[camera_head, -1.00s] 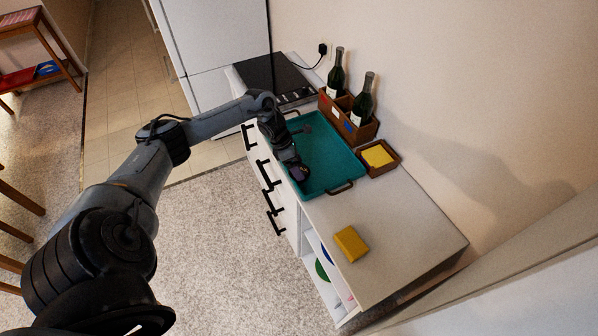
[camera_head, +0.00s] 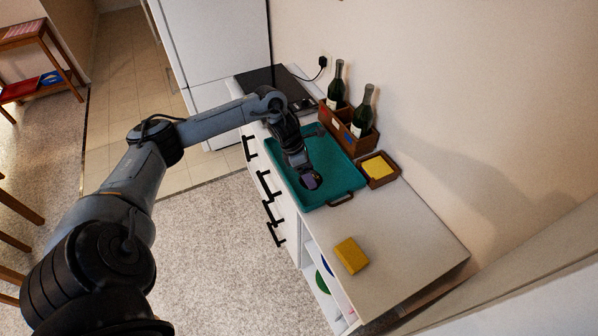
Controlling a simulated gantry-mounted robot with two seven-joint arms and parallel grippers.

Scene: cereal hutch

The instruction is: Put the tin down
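My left gripper (camera_head: 305,170) reaches in from the left and points down over the near part of the teal tray (camera_head: 335,160). A small dark purple tin (camera_head: 311,181) sits at its fingertips, and the gripper appears shut on it. The tin is partly hidden by the fingers. I cannot tell whether it touches the tray floor or hangs just above it. My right gripper is not in view.
A wooden crate with two bottles (camera_head: 348,122) and a small wooden box with a yellow thing (camera_head: 380,168) stand along the wall side. A yellow block (camera_head: 351,255) lies on the bare front counter (camera_head: 400,235). A black hob (camera_head: 270,85) lies behind the tray.

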